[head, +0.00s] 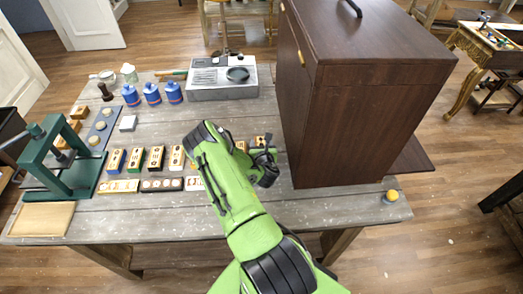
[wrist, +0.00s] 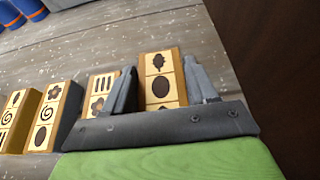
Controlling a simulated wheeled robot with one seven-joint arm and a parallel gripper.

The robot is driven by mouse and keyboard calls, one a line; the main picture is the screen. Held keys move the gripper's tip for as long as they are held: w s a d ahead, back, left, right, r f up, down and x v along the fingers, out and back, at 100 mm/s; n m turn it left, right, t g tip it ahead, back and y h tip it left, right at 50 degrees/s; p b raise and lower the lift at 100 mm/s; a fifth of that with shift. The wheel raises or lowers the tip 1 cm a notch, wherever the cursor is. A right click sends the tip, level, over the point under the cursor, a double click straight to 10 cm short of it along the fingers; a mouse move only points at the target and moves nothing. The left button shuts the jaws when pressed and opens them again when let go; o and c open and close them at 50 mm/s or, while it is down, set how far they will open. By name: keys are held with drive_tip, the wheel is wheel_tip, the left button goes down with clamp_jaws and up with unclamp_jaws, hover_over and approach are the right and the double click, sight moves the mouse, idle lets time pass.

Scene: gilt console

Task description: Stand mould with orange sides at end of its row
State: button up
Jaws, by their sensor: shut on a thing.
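A wooden mould (wrist: 160,78) with a cream face, dark leaf and oval marks and orange-brown sides is between my gripper's fingers (wrist: 161,75) in the wrist view. My gripper is shut on it. In the head view the gripper (head: 262,151) is at the right end of the mould row, and the mould (head: 260,140) shows only partly behind it. A neighbouring mould (wrist: 100,90) with bars and a flower stands just left, close to the left finger. Whether the held mould touches the table cannot be told.
More upright moulds (head: 156,157) continue the row leftward, with flat strips (head: 162,184) in front. A tall dark cabinet (head: 345,110) stands close on the right.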

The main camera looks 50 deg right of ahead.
wheel_tip(320, 180, down, 2)
drive_tip(key=shift+f, duration=0.1)
drive_tip(key=shift+f, duration=0.1)
drive_tip(key=o, duration=1.1)
